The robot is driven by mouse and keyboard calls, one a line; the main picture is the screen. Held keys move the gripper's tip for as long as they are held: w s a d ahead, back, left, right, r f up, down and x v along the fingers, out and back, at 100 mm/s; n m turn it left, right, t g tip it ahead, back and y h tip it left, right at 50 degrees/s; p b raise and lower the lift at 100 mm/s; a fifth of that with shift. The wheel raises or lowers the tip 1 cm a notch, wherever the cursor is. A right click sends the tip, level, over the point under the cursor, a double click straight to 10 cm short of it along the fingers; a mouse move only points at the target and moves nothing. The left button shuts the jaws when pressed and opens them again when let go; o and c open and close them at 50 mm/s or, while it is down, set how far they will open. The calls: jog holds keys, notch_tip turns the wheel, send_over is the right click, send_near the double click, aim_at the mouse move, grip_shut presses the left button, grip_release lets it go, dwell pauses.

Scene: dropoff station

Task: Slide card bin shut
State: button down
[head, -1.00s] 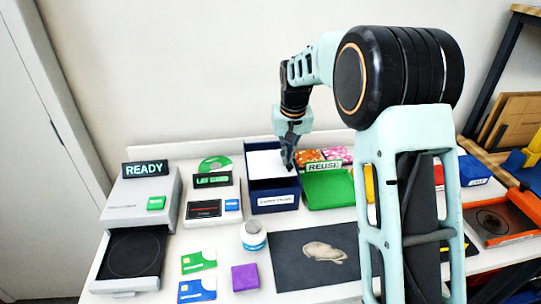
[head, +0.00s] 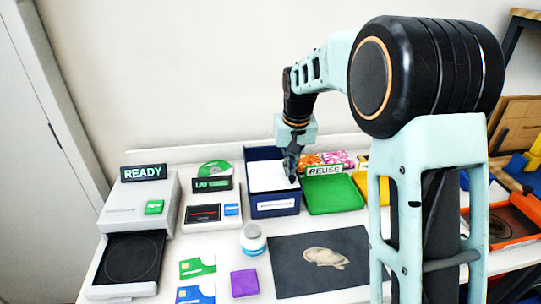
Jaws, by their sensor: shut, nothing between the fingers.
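A dark blue bin (head: 275,205) with a white label on its front stands on the white table in the head view; I take it to be the card bin. A white sliding panel (head: 266,177) covers its top and reaches close to the front wall. A strip of blue shows behind the panel. My gripper (head: 293,180) is shut and points down at the right part of the panel. Its fingertips are at or just above the panel; I cannot tell whether they touch.
A green REUSE tray (head: 334,194) stands close on the right. A card reader (head: 204,212) and a READY machine (head: 125,210) stand left. A white jar (head: 253,238), a dark mat (head: 322,262), cards (head: 197,267) and a purple block (head: 244,283) lie in front.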

aim_at(292, 177)
jog(key=shift+r+p, duration=0.35)
jog(key=shift+p, duration=0.35)
notch_tip(292, 177, up, 6)
jog(key=p, duration=0.4)
jog(key=shift+w+f, duration=0.1)
jog(key=shift+w, duration=0.05)
jog(key=shift+f, duration=0.1)
jog(key=c, duration=2.7)
grip_release()
jog(key=o, duration=0.8)
jog(key=shift+s+d+r+m+g, duration=0.2)
jog(key=shift+r+m, duration=0.1)
jog(key=shift+m, duration=0.25)
jog(key=shift+s+d+r+m+g, duration=0.15)
jog(key=shift+r+m+g, duration=0.1)
jog(key=shift+m, duration=0.3)
jog(key=s+r+m, duration=0.1)
jog(key=m, duration=0.1)
jog(key=r+m+g, duration=0.1)
jog(key=r+m, duration=0.1)
jog(key=s+r+m, duration=0.1)
jog(key=m, duration=0.1)
jog(key=shift+s+r+m+g, duration=0.25)
jog(key=shift+s+m, duration=0.05)
jog(key=shift+s, duration=0.05)
notch_tip(292, 177, down, 11)
jog(key=shift+r+b, duration=0.2)
jog(key=shift+b, duration=0.1)
jog(key=shift+c, duration=0.3)
